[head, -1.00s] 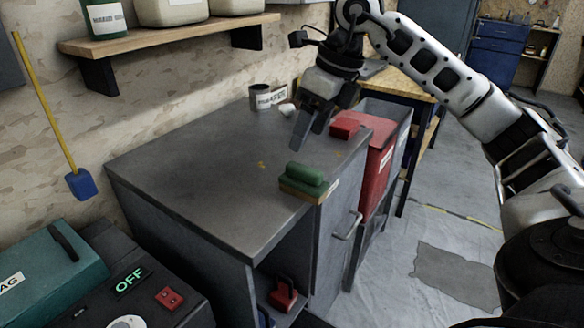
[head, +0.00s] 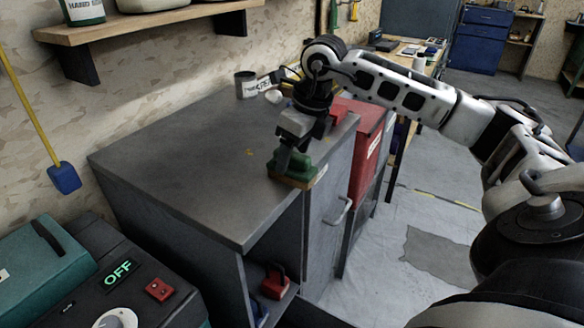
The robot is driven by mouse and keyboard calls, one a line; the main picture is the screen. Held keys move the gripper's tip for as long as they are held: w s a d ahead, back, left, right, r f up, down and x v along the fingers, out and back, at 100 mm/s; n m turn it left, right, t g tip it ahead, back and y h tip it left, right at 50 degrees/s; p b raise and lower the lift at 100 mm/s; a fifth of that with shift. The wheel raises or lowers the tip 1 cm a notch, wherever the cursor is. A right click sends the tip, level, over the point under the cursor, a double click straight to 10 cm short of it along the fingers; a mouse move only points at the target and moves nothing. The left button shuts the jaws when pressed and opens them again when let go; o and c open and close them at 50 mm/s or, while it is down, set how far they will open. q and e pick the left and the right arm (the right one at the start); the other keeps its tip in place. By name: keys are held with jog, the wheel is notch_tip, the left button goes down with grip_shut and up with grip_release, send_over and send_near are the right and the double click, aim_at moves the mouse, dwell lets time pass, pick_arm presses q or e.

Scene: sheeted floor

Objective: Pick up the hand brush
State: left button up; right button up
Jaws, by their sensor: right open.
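The hand brush (head: 302,172) lies on the grey cabinet top (head: 190,158), near its front right edge. It has a green handle and a tan lower part. My right gripper (head: 290,160) points down at the brush, with its open fingers at the green handle. The near finger covers part of the handle, and I cannot tell whether the fingers touch it. My left gripper is not in view.
A dark mug (head: 246,84) stands at the back of the cabinet top. A wooden shelf (head: 150,28) hangs on the wall. A red padlock-shaped item (head: 274,284) sits inside the cabinet. The left part of the top is clear.

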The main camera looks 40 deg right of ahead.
jog(key=x, duration=0.3)
jog(key=shift+w+f, duration=0.1)
jog(key=shift+f, duration=0.15)
jog(key=c, duration=1.1)
jog(key=shift+r, duration=0.1)
